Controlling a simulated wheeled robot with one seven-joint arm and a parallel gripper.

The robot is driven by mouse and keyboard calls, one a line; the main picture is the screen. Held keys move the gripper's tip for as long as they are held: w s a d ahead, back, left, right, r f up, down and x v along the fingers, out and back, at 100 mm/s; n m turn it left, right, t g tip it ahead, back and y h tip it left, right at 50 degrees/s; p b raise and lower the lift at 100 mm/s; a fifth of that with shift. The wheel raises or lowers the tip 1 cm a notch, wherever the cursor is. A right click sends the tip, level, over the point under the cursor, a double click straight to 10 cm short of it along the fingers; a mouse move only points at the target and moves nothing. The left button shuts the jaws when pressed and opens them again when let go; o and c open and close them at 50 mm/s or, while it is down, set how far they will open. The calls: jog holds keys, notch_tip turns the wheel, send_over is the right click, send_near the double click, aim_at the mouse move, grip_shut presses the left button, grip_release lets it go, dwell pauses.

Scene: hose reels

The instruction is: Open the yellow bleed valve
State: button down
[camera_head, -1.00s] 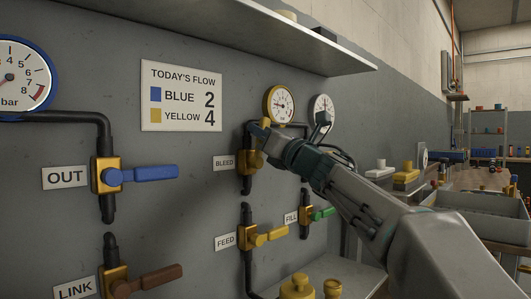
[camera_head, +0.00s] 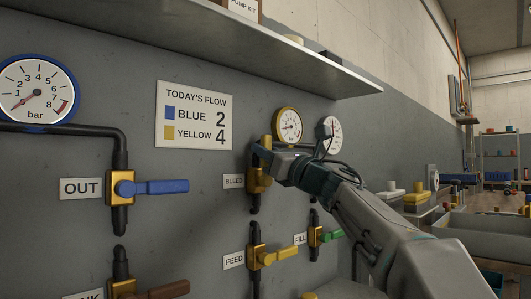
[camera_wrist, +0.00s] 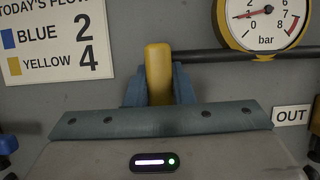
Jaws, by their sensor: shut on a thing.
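The yellow bleed valve (camera_head: 258,181) is on the grey wall panel beside the BLEED label (camera_head: 234,181). Its yellow handle points upward, in line with the pipe. My gripper (camera_head: 268,150) reaches it from the right and is shut on the handle. In the wrist view, the handle (camera_wrist: 158,72) stands upright between my two fingers (camera_wrist: 158,90). My gripper hides part of the valve body and the lower handle.
The yellow-rimmed gauge (camera_head: 288,126) is just above and right of my gripper. The yellow feed valve (camera_head: 258,256) and green-handled fill valve (camera_head: 318,236) sit below. A shelf (camera_head: 290,60) juts out above. The blue OUT valve (camera_head: 122,188) is at left.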

jog(key=c, duration=1.2)
grip_release()
jog(key=shift+c, duration=0.2)
jog(key=v, duration=1.4)
jog(key=shift+a, duration=0.1)
